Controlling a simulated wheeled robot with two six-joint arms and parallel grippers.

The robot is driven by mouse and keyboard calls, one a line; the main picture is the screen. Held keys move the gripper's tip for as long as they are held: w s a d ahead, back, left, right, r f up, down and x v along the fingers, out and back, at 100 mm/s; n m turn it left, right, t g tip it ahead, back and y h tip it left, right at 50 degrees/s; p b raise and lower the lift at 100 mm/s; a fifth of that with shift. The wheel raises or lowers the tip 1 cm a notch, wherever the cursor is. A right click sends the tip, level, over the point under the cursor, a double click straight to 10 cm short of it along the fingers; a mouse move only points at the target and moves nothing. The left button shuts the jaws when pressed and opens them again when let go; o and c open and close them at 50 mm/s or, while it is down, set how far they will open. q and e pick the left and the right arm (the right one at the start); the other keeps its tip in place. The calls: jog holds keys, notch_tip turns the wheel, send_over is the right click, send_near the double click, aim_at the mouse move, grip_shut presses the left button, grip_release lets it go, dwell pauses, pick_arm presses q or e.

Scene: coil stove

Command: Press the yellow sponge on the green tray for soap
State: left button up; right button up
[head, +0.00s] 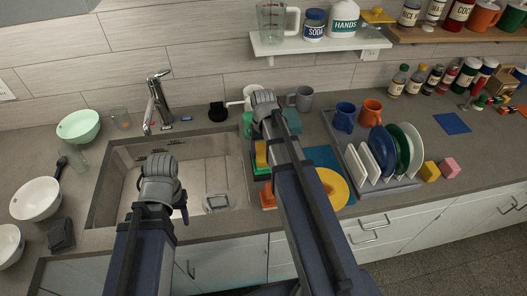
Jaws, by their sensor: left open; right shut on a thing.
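My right gripper (264,112) is over the counter just right of the sink, pointing down. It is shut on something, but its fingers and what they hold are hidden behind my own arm. A green surface (247,124) shows at its left, and a teal patch (293,120) shows at its right. These may be parts of the green tray, mostly hidden. A yellow piece (261,154) shows beside my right arm; I cannot tell whether it is the sponge. My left gripper (165,195) is open over the sink, its fingertips mostly hidden.
The sink (210,150) has a tall faucet (158,100) behind it. An orange item (267,196), a blue mat (325,160) and a yellow disc (334,188) lie around my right arm. A dish rack (372,165) and yellow (430,171) and pink (449,167) blocks are further right.

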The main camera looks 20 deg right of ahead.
aim_at(264, 151)
jog(key=shift+r+p, duration=3.35)
jog(key=shift+r, duration=0.15)
pick_arm(q)
notch_tip(264, 151, up, 7)
jog(key=shift+f, duration=0.15)
pick_arm(e)
jog(key=shift+s+f, duration=0.1)
